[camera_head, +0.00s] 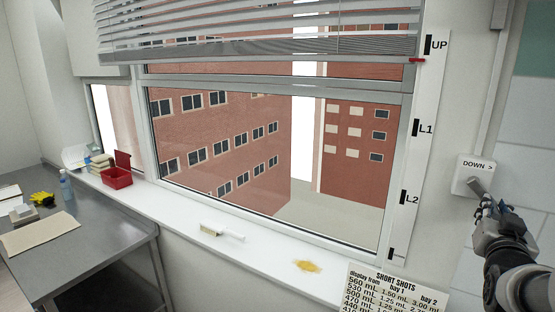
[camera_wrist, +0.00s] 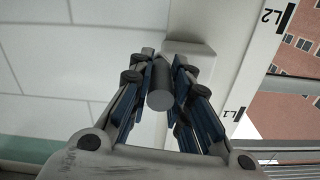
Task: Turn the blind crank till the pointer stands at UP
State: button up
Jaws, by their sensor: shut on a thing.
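The window blind (camera_head: 260,48) hangs over the top of the window, with its slats gathered near the bottom rail. A red pointer (camera_head: 417,60) at its right end stands a little below the UP mark (camera_head: 429,45) on the white scale strip (camera_head: 424,100). The crank's white box (camera_head: 473,170), marked "DOWN >", is on the wall to the right. My gripper (camera_head: 491,208) is at the crank, below the box. In the wrist view its fingers (camera_wrist: 160,72) are shut on the grey crank handle (camera_wrist: 161,90), one on each side. The box shows behind them.
The strip also has marks L1, L2 and a small lowest one. The sill holds a red box (camera_head: 117,174), a white-handled brush (camera_head: 220,232) and a yellow-brown spill (camera_head: 307,266). A steel table (camera_head: 95,245) stands left. A SHORT SHOTS sheet (camera_head: 395,290) hangs below the sill.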

jog(key=shift+s+d+r+p, duration=0.15)
jog(key=shift+d+r+p, duration=0.2)
jog(key=shift+r, duration=0.4)
jog(key=shift+s+d+r+p, duration=0.15)
jog(key=shift+d+r+p, duration=0.15)
jog(key=shift+r, duration=0.4)
grip_shut()
jog(key=shift+a+f, duration=0.1)
jog(key=shift+r, duration=0.6)
jog(key=o, duration=1.4)
grip_release()
jog(key=shift+s+f, duration=0.1)
jog(key=shift+f, duration=0.05)
